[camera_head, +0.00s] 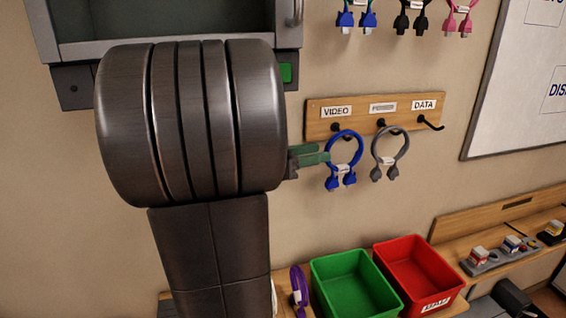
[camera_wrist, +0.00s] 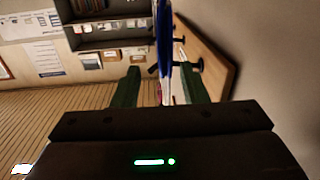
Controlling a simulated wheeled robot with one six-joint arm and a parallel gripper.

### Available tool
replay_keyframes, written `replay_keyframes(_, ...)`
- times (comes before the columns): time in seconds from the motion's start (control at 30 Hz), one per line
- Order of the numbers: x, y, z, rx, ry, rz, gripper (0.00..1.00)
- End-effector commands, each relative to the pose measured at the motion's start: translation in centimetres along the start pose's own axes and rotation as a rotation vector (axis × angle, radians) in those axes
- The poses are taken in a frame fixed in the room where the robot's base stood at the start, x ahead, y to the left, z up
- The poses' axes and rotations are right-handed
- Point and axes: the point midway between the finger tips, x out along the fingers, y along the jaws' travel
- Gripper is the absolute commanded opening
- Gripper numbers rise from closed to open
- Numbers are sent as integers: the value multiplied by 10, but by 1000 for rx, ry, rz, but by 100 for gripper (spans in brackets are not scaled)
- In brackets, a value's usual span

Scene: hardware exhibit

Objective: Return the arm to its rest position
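My gripper (camera_head: 314,157) is in the middle of the head view, its green fingers pointing right at the left side of a blue cable loop (camera_head: 332,144). In the wrist view my gripper (camera_wrist: 160,82) has its two fingers spread apart. The blue cable (camera_wrist: 165,50) shows between or just beyond the fingers, with gaps on both sides. The loop hangs at the hook under the VIDEO label. My arm fills much of the left of the head view and hides the wall behind it.
The wooden hook board (camera_head: 437,103) also holds a grey cable (camera_head: 389,143) on its middle hook; the DATA hook (camera_head: 431,123) is empty. Below are a green bin (camera_head: 352,284), a red bin (camera_head: 415,268) and a purple cable (camera_head: 299,285). A cabinet (camera_head: 287,37) is behind my arm.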

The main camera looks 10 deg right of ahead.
Motion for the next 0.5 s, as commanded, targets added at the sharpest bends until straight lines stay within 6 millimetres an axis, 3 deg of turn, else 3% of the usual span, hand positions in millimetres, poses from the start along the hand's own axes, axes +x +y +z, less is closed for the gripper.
replay_keyframes(0.2, -41, -1, 2, 0, 0, -4, 39)
replay_keyframes(0.5, -73, -1, 1, -1, 0, -1, 39)
